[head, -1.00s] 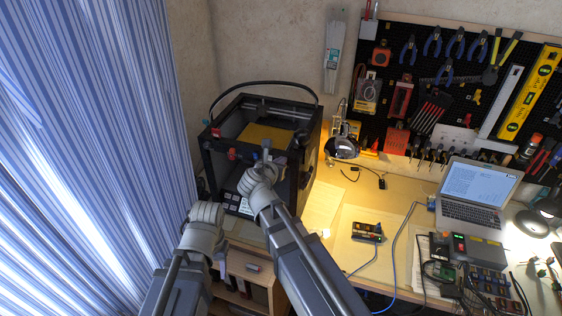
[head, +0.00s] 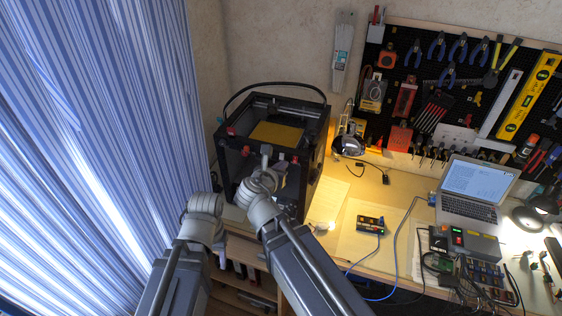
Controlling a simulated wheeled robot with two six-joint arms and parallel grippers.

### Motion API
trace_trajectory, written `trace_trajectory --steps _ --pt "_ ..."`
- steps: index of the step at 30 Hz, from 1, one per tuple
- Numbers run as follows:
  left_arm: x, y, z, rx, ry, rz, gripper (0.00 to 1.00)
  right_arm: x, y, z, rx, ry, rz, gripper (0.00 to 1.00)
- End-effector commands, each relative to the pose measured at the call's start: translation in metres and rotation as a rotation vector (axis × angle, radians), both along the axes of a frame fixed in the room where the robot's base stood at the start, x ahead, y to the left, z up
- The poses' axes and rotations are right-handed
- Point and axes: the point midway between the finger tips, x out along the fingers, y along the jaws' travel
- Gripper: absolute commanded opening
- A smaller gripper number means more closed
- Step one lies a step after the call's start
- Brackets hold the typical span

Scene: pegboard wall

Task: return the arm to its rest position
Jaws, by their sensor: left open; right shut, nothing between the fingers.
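My two arms reach up from the bottom of the head view, side by side. My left gripper (head: 205,199) is further left, near the curtain and at the lower left of the 3D printer. It is open, though its fingers barely show from behind the wrist. My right gripper (head: 266,162) is in front of the black 3D printer (head: 318,148) and overlaps its front opening in the picture. It is shut and empty. I cannot tell whether it touches the printer.
A striped blue curtain (head: 95,130) fills the left side. A wooden desk (head: 408,180) holds an open laptop (head: 470,192), a small device (head: 370,224) with a blue cable, and electronics. A pegboard (head: 440,105) with tools hangs behind. Shelves (head: 246,250) sit below the printer.

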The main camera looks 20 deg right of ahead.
Motion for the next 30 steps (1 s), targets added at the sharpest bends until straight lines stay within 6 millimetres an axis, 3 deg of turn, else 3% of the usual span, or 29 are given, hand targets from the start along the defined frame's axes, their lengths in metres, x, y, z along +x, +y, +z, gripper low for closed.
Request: trace_trajectory --steps 3,17,20,23,30 --pt "0.000 0.000 0.008 0.000 0.001 -0.001 0.50 -0.001 0.001 0.008 0.000 0.000 -0.001 0.00" --pt "0.000 0.000 0.006 0.000 0.001 -0.001 0.50 -0.001 0.001 0.006 0.000 0.000 -0.001 0.00" --pt "0.000 0.000 0.002 0.000 0.001 -0.001 0.50 -0.003 0.001 -0.002 0.041 -0.007 -0.025 0.00" --pt "0.000 0.000 -0.011 0.000 0.000 -0.002 0.50 -0.012 0.004 -0.028 0.187 -0.033 -0.118 0.00" --pt "0.000 0.000 -0.056 0.001 0.000 -0.006 0.50 -0.060 0.028 -0.128 0.775 -0.125 -0.628 0.00"
